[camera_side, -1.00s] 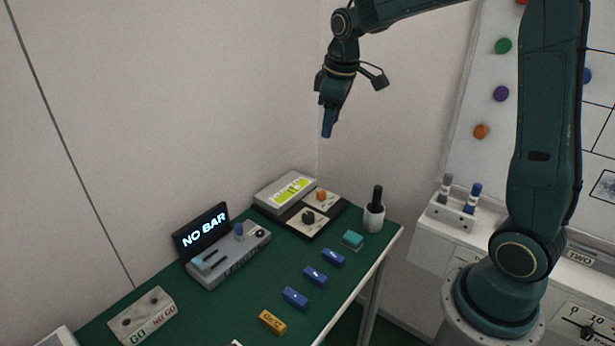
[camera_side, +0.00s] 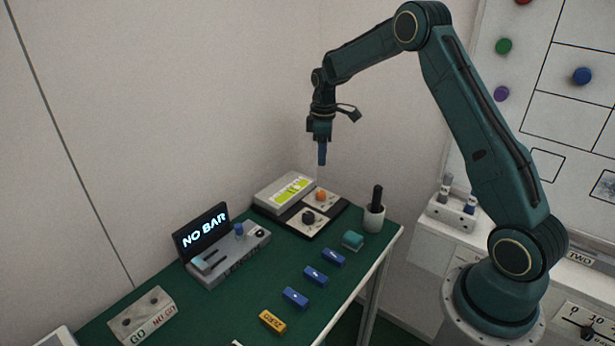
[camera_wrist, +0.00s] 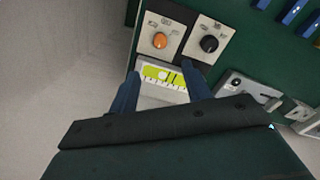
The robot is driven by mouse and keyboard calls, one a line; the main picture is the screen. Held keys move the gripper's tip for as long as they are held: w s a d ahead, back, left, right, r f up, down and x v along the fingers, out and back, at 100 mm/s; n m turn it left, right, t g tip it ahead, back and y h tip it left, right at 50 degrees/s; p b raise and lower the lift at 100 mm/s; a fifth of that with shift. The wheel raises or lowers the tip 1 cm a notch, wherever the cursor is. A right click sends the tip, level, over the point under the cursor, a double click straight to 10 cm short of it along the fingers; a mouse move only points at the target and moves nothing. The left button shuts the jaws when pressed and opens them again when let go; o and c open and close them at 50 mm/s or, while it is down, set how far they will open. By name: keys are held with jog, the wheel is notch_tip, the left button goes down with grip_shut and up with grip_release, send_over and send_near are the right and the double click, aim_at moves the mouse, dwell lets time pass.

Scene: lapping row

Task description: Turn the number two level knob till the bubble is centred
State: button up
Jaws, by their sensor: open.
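The level (camera_side: 284,194) lies at the back corner of the green bench, with a yellow-green vial (camera_side: 292,190) on its pale body. In front of it are two knobs on pale plates, an orange knob (camera_side: 321,195) and a black knob (camera_side: 308,217). The wrist view shows the vial (camera_wrist: 165,76), the orange knob (camera_wrist: 160,40) and the black knob (camera_wrist: 209,43). The plate labels are too small to read, and the bubble's place cannot be told. My gripper (camera_side: 322,162) is open and empty, pointing down in the air above the level.
A grey gauge with a "NO BAR" display (camera_side: 204,229) stands left of the level. Walls rise close behind.

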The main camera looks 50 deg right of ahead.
aim_at(321, 192)
jog(key=shift+f, duration=0.1)
notch_tip(321, 192, down, 14)
jog(key=shift+r, duration=0.2)
dwell(0.6)
jog(key=c, duration=1)
